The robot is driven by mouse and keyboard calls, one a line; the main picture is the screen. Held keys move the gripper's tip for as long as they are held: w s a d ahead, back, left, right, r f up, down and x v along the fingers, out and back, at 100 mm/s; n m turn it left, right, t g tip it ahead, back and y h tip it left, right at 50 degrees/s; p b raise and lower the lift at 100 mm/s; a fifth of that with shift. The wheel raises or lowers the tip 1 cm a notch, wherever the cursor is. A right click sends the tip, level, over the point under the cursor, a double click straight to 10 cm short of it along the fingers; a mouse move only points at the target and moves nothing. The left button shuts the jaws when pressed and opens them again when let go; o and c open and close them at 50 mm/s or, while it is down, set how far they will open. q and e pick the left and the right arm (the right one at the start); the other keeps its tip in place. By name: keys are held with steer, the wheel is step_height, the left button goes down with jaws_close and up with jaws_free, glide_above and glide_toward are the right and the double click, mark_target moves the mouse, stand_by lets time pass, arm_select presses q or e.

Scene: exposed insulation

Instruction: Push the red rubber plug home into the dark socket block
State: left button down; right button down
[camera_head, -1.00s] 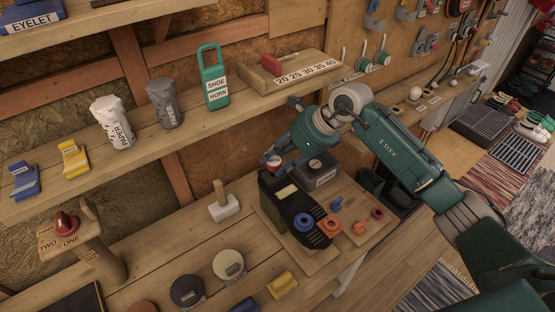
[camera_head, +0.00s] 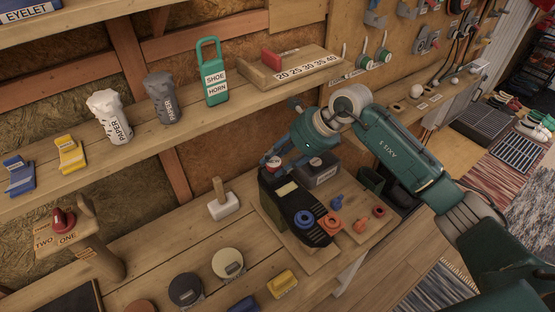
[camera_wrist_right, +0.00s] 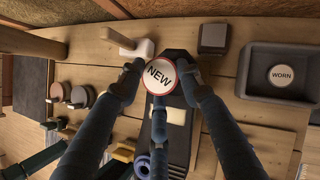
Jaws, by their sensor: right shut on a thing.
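The red plug (camera_head: 272,163) has a white round face; in the right wrist view its red-rimmed face (camera_wrist_right: 160,76) reads "NEW". My right gripper (camera_head: 270,161) is shut on it, with fingers on both sides in the wrist view. My left gripper is not in view.
A grey tray (camera_wrist_right: 282,74) labelled "WORN" lies right of the block in the wrist view. A white-headed mallet (camera_head: 223,207) stands left. A shelf is behind.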

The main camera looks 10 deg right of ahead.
steer(key=shift+f, duration=0.35)
steer(key=c, duration=1.2)
jaws_free()
steer(key=shift+o, duration=0.5)
steer(key=shift+f, duration=0.1)
steer(key=shift+d, duration=0.1)
steer(key=v, duration=1.2)
